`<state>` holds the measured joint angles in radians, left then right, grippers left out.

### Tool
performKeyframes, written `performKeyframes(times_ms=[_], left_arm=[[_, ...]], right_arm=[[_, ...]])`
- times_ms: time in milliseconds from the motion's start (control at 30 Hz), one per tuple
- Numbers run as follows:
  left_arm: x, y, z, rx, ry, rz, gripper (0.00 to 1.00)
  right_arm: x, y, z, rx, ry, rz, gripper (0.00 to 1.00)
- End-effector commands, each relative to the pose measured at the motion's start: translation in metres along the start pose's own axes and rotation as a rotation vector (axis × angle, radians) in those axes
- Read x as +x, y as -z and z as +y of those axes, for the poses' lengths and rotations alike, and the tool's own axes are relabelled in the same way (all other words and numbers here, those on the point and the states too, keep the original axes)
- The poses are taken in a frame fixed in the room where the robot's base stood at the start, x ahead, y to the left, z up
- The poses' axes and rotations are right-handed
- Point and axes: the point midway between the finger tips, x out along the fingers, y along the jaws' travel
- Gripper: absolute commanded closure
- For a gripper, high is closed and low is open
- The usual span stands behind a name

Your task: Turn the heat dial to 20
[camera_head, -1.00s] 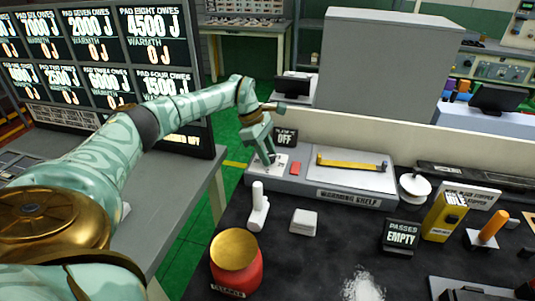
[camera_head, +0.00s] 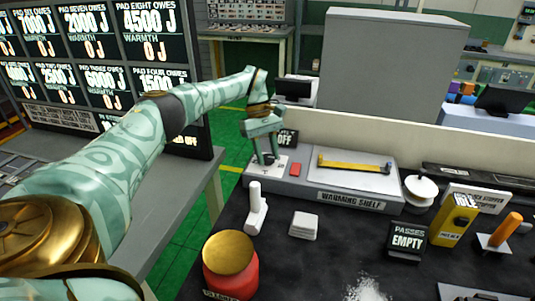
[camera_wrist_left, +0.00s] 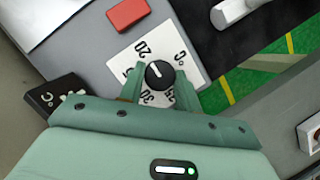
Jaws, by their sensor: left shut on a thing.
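The heat dial (camera_wrist_left: 159,74) is a round black knob with a short white mark, set on a white plate (camera_wrist_left: 140,50) with printed numbers. The mark points to the upper left, roughly towards the 20; the exact reading is hard to tell. My left gripper (camera_wrist_left: 160,84) is shut on the knob, one finger on each side. In the head view my left gripper (camera_head: 267,160) reaches down onto the plate at the left end of the warming shelf (camera_head: 350,197), and the knob is mostly hidden by the fingers. My right gripper is out of view.
A red button (camera_head: 295,169) sits just right of the dial plate. A black OFF sign (camera_head: 287,138) stands behind it. A white handled object (camera_head: 256,208), a white block (camera_head: 303,226) and a red canister with a gold lid (camera_head: 231,272) stand in front on the dark counter.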

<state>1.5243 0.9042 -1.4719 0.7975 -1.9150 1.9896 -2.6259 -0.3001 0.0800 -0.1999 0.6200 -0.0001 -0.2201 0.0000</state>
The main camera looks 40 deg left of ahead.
Motion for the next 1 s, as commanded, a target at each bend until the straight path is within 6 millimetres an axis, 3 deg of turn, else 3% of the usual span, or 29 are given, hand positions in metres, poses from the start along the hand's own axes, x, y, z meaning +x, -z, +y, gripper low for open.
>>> performKeyframes(times_ms=[467, 500, 567, 867, 1000], left_arm=[[-0.002, 0.0, 0.001, 0.017, 0.002, 0.004, 0.89], [-0.002, 0.0, 0.001, 0.017, 0.002, 0.004, 0.64], [-0.002, 0.0, 0.001, 0.017, 0.002, 0.003, 0.47], [-0.002, 0.0, 0.0, 0.015, 0.004, 0.002, 0.45], [-0.018, 0.0, 0.001, 0.014, 0.002, 0.003, 0.45]], right_arm=[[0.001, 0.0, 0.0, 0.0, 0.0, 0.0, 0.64], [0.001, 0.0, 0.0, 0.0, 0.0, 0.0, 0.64], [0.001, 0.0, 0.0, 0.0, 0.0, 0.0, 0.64], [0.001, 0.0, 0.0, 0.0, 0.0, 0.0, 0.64], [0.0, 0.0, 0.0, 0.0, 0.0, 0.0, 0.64]])
